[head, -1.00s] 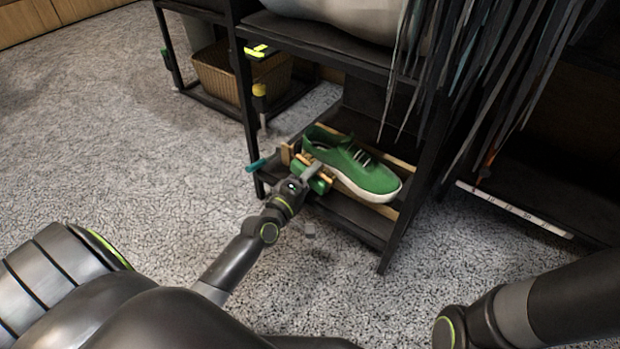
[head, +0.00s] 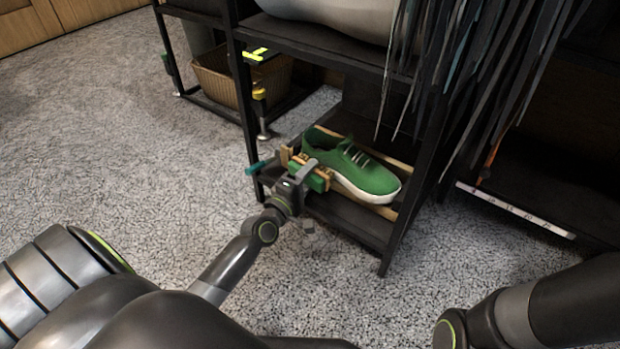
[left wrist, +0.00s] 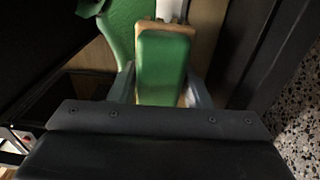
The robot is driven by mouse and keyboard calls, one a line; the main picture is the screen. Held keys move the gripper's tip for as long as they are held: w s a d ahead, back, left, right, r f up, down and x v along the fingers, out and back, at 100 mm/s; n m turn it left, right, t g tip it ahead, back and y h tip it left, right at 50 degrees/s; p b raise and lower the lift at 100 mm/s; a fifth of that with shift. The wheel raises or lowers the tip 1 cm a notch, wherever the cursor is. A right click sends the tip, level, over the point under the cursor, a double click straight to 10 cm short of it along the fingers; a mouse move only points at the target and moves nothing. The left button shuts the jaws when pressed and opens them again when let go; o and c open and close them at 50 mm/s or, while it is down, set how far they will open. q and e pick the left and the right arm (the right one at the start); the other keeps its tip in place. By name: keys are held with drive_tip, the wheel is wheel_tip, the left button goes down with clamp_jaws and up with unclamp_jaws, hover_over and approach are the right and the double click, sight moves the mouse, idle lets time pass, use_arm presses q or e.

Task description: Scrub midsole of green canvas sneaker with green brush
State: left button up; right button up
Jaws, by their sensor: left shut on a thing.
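The green canvas sneaker (head: 368,177) with a white midsole (head: 362,193) sits on the low shelf of the black rack, toe toward the right. In the left wrist view the sneaker (left wrist: 127,25) shows at the upper left, with its white midsole (left wrist: 168,10) at the top. My left gripper (head: 308,175) is shut on the green brush (head: 312,178), beside the near side of the sneaker by its heel. The brush (left wrist: 163,68) fills the middle of the left wrist view, its far end close to the midsole; I cannot tell whether they touch. My right gripper is out of view.
The rack's front post (head: 398,225) stands right of the sneaker, and another shelf (head: 325,45) is above it. A teal-handled tool (head: 258,167) sticks out at the rack's left. A wicker basket (head: 225,80) stands behind. The speckled floor in front is clear.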

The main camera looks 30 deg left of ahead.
use_arm(q)
drive_tip(key=shift+w+a, duration=0.1)
drive_tip(key=shift+a, duration=0.1)
drive_tip(key=shift+s+a+f, duration=0.1)
drive_tip(key=shift+s, duration=0.15)
drive_tip(key=shift+s+a, duration=0.15)
drive_tip(key=shift+s, duration=1.3)
drive_tip(key=shift+s+a, duration=0.1)
drive_tip(key=shift+s, duration=1.35)
drive_tip(key=s, duration=0.3)
drive_tip(key=shift+a+b, duration=0.1)
drive_tip(key=shift+b, duration=0.2)
